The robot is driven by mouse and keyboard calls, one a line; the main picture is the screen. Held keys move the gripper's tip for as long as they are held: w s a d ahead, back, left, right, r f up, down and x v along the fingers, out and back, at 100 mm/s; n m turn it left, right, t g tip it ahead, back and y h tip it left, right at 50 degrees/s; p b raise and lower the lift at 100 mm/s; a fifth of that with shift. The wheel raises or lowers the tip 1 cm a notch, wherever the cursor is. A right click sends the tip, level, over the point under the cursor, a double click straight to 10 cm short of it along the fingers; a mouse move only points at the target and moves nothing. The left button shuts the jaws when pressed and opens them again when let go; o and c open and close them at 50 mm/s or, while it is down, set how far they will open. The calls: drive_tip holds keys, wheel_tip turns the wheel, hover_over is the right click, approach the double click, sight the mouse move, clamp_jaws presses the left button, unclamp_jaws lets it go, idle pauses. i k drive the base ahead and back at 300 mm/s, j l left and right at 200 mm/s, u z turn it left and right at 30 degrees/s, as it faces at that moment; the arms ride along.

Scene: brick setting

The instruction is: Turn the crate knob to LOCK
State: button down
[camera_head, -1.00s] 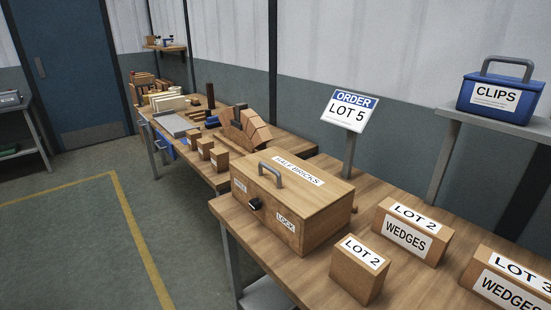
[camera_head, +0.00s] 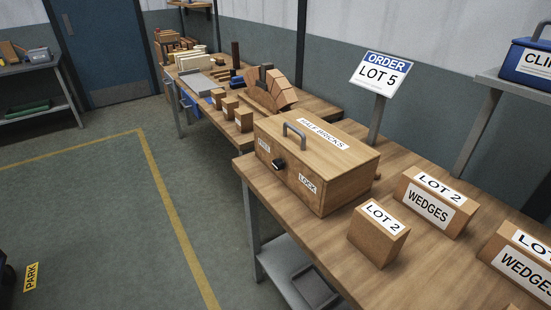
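The wooden crate (camera_head: 337,190) labelled HALF BRICKS stands shut on the near wooden table, with a grey handle (camera_head: 297,130) on its lid. A small black knob (camera_head: 278,164) sits on its front face, between a white label at the left, too small to read surely, and the LOCK label (camera_head: 307,184) at the right. Which way the knob points is too small to tell. My gripper is not in view.
A LOT 2 box (camera_head: 379,236) stands close in front of the crate, and WEDGES boxes (camera_head: 434,205) stand to the right. The ORDER LOT 5 sign (camera_head: 380,74) rises behind. The floor (camera_head: 110,215) left of the table is clear.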

sight(278, 164)
drive_tip(key=i+j+u, duration=0.25)
drive_tip(key=i+j, duration=0.15)
drive_tip(key=j, duration=0.15)
drive_tip(key=i+j+u, duration=0.3)
drive_tip(key=i+j, duration=0.1)
drive_tip(key=j, duration=0.05)
